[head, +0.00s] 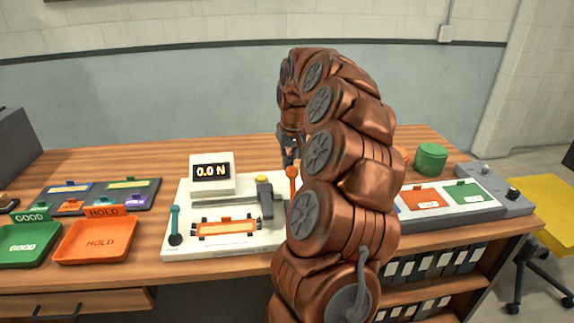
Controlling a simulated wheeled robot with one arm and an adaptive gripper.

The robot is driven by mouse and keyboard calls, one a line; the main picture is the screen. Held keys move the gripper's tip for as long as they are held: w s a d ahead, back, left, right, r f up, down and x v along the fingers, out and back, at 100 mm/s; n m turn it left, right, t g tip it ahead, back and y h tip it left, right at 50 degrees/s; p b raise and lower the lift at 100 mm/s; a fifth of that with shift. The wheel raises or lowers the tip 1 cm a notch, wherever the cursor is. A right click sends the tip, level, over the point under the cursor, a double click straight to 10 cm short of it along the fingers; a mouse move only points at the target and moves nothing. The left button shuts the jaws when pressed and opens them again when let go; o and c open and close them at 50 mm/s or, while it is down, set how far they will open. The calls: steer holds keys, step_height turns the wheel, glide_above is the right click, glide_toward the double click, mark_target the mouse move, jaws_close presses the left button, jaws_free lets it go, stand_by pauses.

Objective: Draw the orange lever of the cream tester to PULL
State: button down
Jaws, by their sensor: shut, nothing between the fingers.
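The cream tester (228,245) stands on the wooden bench, with a display (211,171) reading 0.0 N at its back left. Its orange lever (293,182) stands roughly upright at the tester's right side, its lower part hidden by my arm. A grey clamp slide (265,200) with a yellow top sits left of the lever, and an orange-framed strip (227,229) lies at the front. My gripper (288,156) is shut and empty, just behind the lever's top and partly hidden by my arm. Whether it touches the lever I cannot tell. The PULL mark is not visible.
A teal lever (175,225) stands at the tester's left. Left are an orange HOLD tray (97,242), a green GOOD tray (30,243) and a dark sample board (100,193). Right are a green roller (431,158) and a grey panel (470,211). My arm covers the centre right.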

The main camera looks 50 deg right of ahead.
mark_target(290, 168)
steer(key=shift+s+a+b, duration=0.15)
steer(key=shift+s+b, duration=0.05)
steer(key=shift+b, duration=0.25)
steer(key=s+a+t+h+b, duration=0.1)
steer(key=b, duration=0.2)
steer(key=s+t+h+b, duration=0.1)
steer(key=b, duration=0.1)
steer(key=shift+s+a+r+t+b, duration=0.25)
steer(key=shift+a+r+t+b, duration=0.05)
steer(key=shift+a+r+b, duration=0.1)
steer(key=s+a+t+b, duration=0.1)
steer(key=b, duration=0.1)
steer(key=s+a+t+h+b, duration=0.1)
steer(key=b, duration=0.2)
steer(key=shift+s+r+h, duration=0.15)
steer(key=shift+s+h, duration=0.15)
steer(key=shift+s+a+t+h+b, duration=0.5)
steer(key=shift+s+a+b, duration=0.35)
steer(key=shift+b, duration=0.75)
steer(key=shift+s+a+t+h+b, duration=0.3)
steer(key=shift+s+a+t+b, duration=0.55)
steer(key=shift+b, duration=0.7)
steer(key=shift+s+d+f+g, duration=0.15)
steer(key=shift+s+f+g, duration=0.1)
steer(key=shift+f, duration=0.05)
step_height(290, 168, up, 11)
steer(key=shift+w, duration=0.2)
